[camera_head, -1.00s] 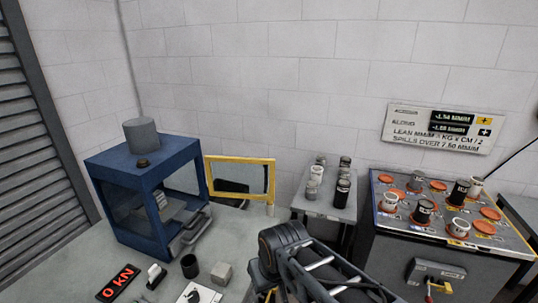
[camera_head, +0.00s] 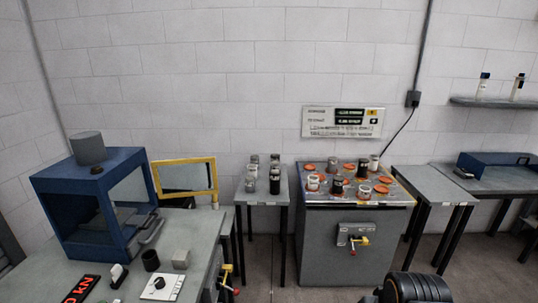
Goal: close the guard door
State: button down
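The guard door (camera_head: 186,177) is a yellow-framed clear panel at the right side of the blue press cabinet (camera_head: 100,200). It stands swung open, out to the right from the cabinet's side edge. The cabinet's front opening is uncovered, with grey parts visible inside. A grey cylinder (camera_head: 88,148) sits on top of the cabinet. A dark ribbed part of my arm (camera_head: 415,288) shows at the bottom edge, right of centre. My gripper's fingers are out of the picture.
A small table (camera_head: 262,195) and a grey cabinet with several cups (camera_head: 345,240) stand to the right. Open floor (camera_head: 262,270) lies between them and the bench.

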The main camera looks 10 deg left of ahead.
aim_at(154, 164)
jog(key=z, duration=0.25)
jog(key=i, duration=0.6)
jog(key=u, duration=0.65)
jog(key=i, duration=1.1)
jog(key=u, duration=0.85)
